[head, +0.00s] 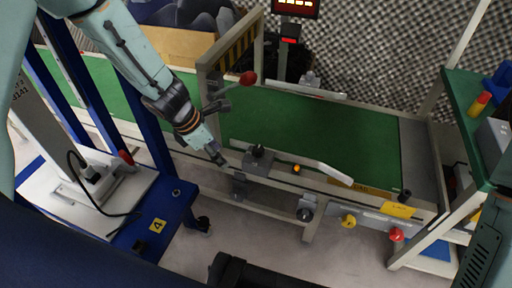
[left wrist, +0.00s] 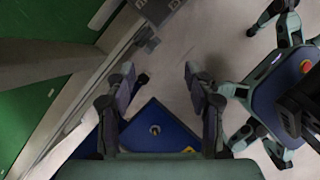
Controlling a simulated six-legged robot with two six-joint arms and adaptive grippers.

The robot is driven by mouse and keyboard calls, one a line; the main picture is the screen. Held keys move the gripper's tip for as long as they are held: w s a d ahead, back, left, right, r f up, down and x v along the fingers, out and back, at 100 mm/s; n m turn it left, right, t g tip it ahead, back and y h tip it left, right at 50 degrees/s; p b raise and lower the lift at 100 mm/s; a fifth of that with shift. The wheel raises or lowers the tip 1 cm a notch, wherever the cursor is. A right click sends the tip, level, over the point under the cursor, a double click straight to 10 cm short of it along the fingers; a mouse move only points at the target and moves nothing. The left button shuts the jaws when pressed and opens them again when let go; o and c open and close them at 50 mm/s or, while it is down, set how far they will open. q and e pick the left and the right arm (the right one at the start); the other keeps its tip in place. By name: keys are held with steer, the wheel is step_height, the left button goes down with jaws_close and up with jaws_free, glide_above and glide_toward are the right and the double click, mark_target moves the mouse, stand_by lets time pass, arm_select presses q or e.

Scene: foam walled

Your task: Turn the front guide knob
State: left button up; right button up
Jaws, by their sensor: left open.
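A front guide rail (head: 322,170), pale and bent at its right end, runs along the near side of the green conveyor belt (head: 345,135). A dark knob (head: 258,151) stands on a bracket at the rail's left end. My left gripper (head: 216,153) is just left of this knob, apart from it, pointing down and right. In the left wrist view, the gripper's two fingers (left wrist: 160,82) are spread with nothing between them. A dark bracket (left wrist: 148,40) on the conveyor side lies beyond the fingertips; I cannot tell whether it carries the knob. My right gripper is not seen.
A grey frame with a red ball-ended lever (head: 248,78) rises close to my left forearm. A blue cart (head: 165,215) stands at left. Yellow (head: 348,221) and red (head: 396,235) knobs sit on the conveyor's front side. A green-topped shelf (head: 465,110) is at right.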

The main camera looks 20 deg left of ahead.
mark_target(258, 148)
arm_select(q)
steer(key=w+d+b, duration=0.1)
steer(key=w+d, duration=0.5)
steer(key=d, duration=0.1)
steer(key=shift+w+d+f, duration=0.1)
steer(key=shift+w, duration=0.3)
steer(key=shift+b+x, duration=0.8)
steer(key=shift+x, duration=0.25)
steer(key=shift+w+d+f, duration=0.2)
steer(key=shift+f, duration=0.25)
steer(key=shift+c, duration=0.4)
jaws_close()
